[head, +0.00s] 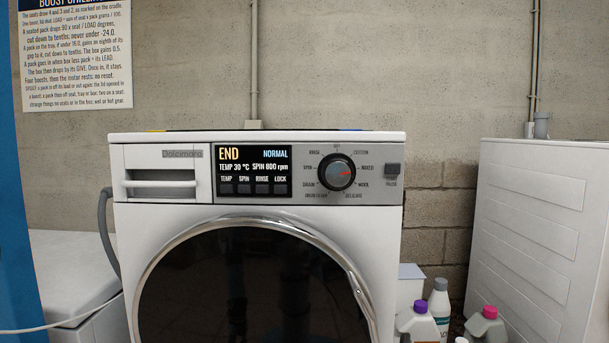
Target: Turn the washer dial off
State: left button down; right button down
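The washer (370,230) is white and faces me, with a dark round door (255,285) below its control panel. The mark points right and slightly up, toward the MIXED label. The OFF label is at the top of the ring. The display (254,172) reads END, NORMAL, TEMP 30 °C and SPIN 800 rpm. Neither of my grippers shows in the head view.
A pause button (392,170) is right of the dial. The detergent drawer (160,184) is at the panel's left. Bottles (438,300) stand low between the washer and a white panelled appliance (540,230) at the right. A poster (75,55) hangs at upper left. The space before the panel is clear.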

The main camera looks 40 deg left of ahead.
aim_at(337, 173)
jog(key=u, duration=0.95)
